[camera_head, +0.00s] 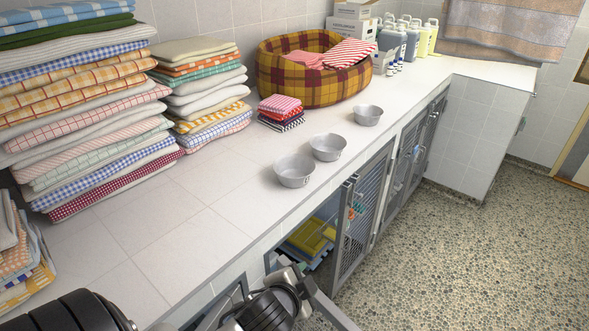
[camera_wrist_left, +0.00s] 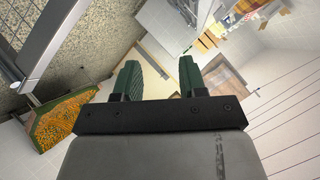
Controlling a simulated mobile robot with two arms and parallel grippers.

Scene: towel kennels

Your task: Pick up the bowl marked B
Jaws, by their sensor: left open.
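Three grey metal bowls stand in a row along the counter's front edge: a near bowl (camera_head: 294,172), a middle bowl (camera_head: 328,147) and a far bowl (camera_head: 367,115). All look upright. I cannot read a letter on any of them, so I cannot tell which is marked B. My left gripper (camera_wrist_left: 160,78) is open and empty in the left wrist view, its two green fingers apart. In the head view my left arm is at the bottom, below the counter edge near the kennel fronts and away from the bowls. My right gripper is not in view.
The white counter (camera_head: 150,240) is clear at the near middle. Tall towel stacks (camera_head: 80,110) stand at left. Small folded cloths (camera_head: 281,112) and a plaid pet bed (camera_head: 310,75) lie behind the bowls. A barred kennel door (camera_head: 362,215) stands below the counter edge.

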